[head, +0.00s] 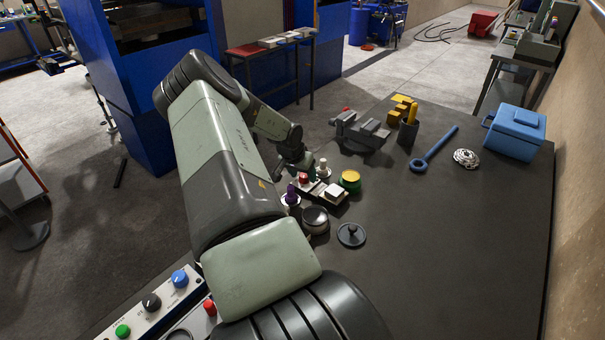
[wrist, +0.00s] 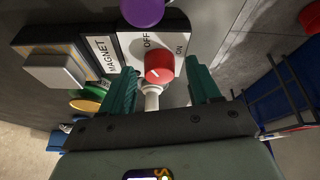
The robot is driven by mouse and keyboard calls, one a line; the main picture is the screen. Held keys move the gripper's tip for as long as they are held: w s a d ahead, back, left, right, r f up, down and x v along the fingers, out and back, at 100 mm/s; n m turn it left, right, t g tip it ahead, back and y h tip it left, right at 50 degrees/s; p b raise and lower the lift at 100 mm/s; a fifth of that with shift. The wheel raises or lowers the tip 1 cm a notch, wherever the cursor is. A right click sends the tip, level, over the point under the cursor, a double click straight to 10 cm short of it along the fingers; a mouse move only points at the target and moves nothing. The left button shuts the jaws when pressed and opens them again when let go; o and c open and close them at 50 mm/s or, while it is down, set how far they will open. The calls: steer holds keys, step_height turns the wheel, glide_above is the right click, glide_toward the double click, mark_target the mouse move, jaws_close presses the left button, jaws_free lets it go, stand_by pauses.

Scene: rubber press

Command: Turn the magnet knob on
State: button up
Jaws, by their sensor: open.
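The red magnet knob (wrist: 158,68) sits on a white plate (wrist: 133,50) marked OFF and ON, beside a MAGNET label (wrist: 97,58). A short pale mark shows on the knob; I cannot tell which word it points at. My gripper (wrist: 160,78) is open, with one teal finger on each side of the knob. Gaps show between the fingers and the knob, so it is not clasped. In the head view the knob (head: 303,177) is small, just below my gripper (head: 297,164).
A purple-topped piece (head: 291,195) and a white piece (head: 322,167) stand close on either side of the knob. A green-yellow round object (head: 350,181), a silver round lid (head: 315,217) and a dark disc (head: 351,235) are nearby. The table's right part is largely clear.

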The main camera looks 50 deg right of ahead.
steer(key=shift+c, duration=0.4)
steer(key=c, duration=1)
steer(key=shift+o, duration=0.2)
steer(key=shift+m, duration=0.3)
steer(key=m+g, duration=0.1)
steer(key=m, duration=0.2)
steer(key=shift+w+g, duration=0.15)
steer(key=shift+g, duration=0.15)
steer(key=m, duration=0.2)
steer(key=m+g+y, duration=0.1)
steer(key=m, duration=0.2)
steer(key=shift+w+d+g, duration=0.1)
steer(key=shift+d+g, duration=0.05)
steer(key=shift+g, duration=0.15)
steer(key=m, duration=0.2)
steer(key=m+g+y, duration=0.1)
steer(key=m, duration=0.1)
steer(key=shift+w+d+m+y, duration=0.1)
steer(key=shift+d+m+y, duration=0.05)
steer(key=shift+m+y, duration=0.15)
steer(key=m, duration=0.2)
steer(key=m+y, duration=0.1)
steer(key=m, duration=0.1)
steer(key=shift+d+m+g+y, duration=0.1)
steer(key=shift+m+g+y, duration=0.2)
